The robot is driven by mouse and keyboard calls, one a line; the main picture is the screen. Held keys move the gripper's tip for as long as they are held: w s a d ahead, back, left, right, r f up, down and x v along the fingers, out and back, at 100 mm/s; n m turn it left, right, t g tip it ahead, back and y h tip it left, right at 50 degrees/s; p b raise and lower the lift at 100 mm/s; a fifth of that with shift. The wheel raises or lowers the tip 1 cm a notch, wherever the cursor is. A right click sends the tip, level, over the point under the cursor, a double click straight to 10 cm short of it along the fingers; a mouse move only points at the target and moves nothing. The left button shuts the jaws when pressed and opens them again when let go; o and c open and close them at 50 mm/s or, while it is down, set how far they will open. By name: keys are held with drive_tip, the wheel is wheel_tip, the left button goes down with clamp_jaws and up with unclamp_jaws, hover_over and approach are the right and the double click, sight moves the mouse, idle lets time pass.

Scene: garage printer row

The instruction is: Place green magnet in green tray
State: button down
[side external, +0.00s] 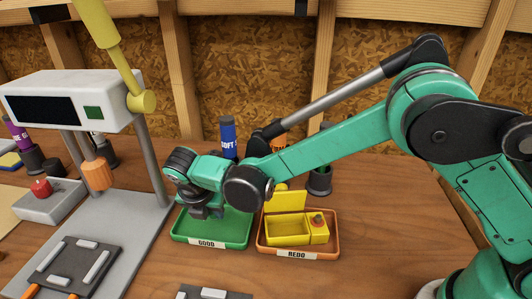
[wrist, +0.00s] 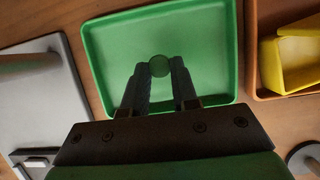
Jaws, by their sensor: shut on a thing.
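The green tray (side external: 234,237), labelled GOOD, stands on the wooden table; it also shows in the wrist view (wrist: 215,30). My gripper (side external: 208,213) is over the tray and points down. In the wrist view, my gripper (wrist: 160,75) is shut on a small round green magnet (wrist: 159,65), held between the fingertips within the tray's outline. I cannot tell whether the magnet touches the tray floor. In the side view the magnet is hidden by my gripper. The rest of the tray looks empty.
An orange tray (side external: 299,253) labelled REDO stands close on the right and holds a yellow open box (side external: 287,231). A grey machine base (side external: 135,225) with a post is on the left. A blue bottle (side external: 228,138) and dark cups stand behind.

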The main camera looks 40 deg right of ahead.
drive_tip(key=shift+f, duration=0.75)
drive_tip(key=shift+f, duration=0.15)
drive_tip(key=c, duration=0.7)
unclamp_jaws()
